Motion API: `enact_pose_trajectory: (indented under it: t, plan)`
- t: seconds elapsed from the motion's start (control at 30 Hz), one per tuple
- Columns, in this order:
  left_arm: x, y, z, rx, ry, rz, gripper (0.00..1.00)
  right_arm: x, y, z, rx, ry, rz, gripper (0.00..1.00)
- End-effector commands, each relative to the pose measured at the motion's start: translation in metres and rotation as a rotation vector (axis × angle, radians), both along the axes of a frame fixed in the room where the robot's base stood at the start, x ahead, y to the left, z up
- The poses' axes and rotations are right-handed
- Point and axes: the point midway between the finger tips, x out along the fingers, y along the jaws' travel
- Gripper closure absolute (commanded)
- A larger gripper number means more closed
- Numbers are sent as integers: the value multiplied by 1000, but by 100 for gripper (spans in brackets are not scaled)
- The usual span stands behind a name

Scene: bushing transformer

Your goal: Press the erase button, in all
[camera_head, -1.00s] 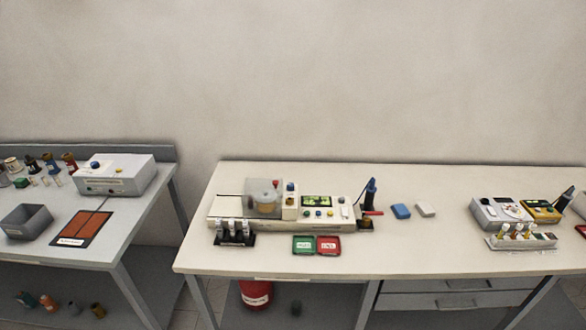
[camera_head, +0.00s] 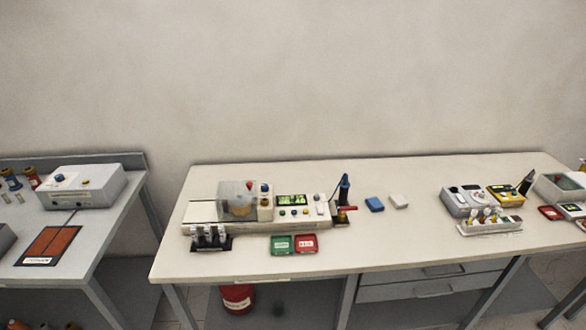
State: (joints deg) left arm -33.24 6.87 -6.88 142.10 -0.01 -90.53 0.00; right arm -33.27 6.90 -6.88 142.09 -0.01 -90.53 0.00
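A beige bench machine (camera_head: 257,211) stands near the left end of the middle table. It has a clear box (camera_head: 237,201) on its left part and a small lit green-yellow screen (camera_head: 291,200) on its panel. A row of small coloured buttons (camera_head: 293,212) sits below the screen. I cannot read which button is the erase button. Neither of my grippers is in view.
Meters (camera_head: 468,201) stand further right. A gap separates the tables. The middle table's front centre is clear.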

Motion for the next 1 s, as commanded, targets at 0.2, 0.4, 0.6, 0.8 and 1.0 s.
enact_pose_trajectory:
  t: [0.2,0.4,0.6,0.8,1.0]
  plan:
    - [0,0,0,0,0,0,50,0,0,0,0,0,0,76]
    - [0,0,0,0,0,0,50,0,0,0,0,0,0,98]
    - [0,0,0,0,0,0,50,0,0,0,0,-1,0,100]
    - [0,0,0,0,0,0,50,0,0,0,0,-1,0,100]
    - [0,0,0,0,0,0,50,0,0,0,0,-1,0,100]
